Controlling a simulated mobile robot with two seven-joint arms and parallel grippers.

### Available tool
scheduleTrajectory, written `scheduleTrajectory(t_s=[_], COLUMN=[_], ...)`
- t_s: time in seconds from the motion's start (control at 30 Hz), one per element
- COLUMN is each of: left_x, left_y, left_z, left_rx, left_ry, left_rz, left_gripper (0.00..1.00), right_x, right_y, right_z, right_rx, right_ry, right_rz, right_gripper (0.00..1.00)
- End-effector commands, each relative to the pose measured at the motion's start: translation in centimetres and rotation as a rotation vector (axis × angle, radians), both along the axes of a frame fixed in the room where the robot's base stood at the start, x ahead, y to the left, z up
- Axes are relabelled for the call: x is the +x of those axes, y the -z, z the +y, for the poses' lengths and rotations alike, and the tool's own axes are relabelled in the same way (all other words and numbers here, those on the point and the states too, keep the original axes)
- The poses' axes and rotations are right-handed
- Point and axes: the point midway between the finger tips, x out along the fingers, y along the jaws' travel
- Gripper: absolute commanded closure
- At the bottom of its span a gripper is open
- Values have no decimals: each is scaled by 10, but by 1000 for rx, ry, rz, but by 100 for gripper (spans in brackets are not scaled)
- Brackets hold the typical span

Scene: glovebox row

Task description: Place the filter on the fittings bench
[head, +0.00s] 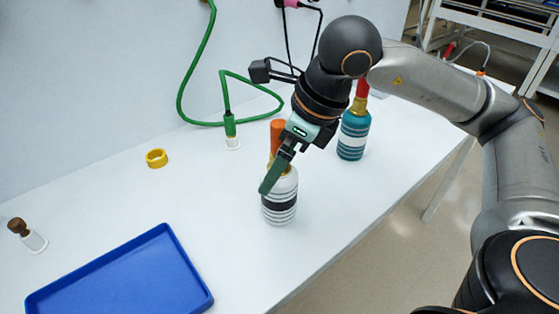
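A white canister with grey and black bands and an orange top (280,208) stands upright on the white bench (215,190). A teal canister with pale bands and a red top (352,138) stands behind it to the right. I cannot tell for sure which of these is the filter. My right gripper (268,186) comes down from the right, its green-tipped finger in front of the white canister's upper part and hiding some of it. The fingers overlap in this view, so its opening and any contact are unclear. My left gripper is not in view.
A blue tray (165,238) lies empty at the front left. A yellow ring (156,158), a small brown-topped vial (34,240) and a green hose with its end fitting (230,128) are on the bench. The bench's middle left is clear. A metal rack (500,22) stands at the back right.

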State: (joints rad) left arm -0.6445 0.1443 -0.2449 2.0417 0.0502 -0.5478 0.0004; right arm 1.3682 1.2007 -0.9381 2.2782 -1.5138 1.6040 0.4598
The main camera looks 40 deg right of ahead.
Motion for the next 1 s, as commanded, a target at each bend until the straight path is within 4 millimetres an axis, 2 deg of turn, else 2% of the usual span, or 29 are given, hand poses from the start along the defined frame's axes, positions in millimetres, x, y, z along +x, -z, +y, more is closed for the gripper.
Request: scheduleTrajectory(t_s=[0.27,0.4,0.8,1.0], left_x=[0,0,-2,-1], left_y=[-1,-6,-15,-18], left_z=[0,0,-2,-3], left_rx=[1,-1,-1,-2], left_ry=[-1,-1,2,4], left_rz=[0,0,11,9], left_gripper=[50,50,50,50], right_x=[0,-1,-27,-36], right_y=[-1,-10,-87,-110], right_z=[0,-1,-19,-24], right_rx=[0,0,1,0], right_ry=[0,1,1,0], right_rz=[0,-4,-4,-2], right_gripper=[0,0,0,0])
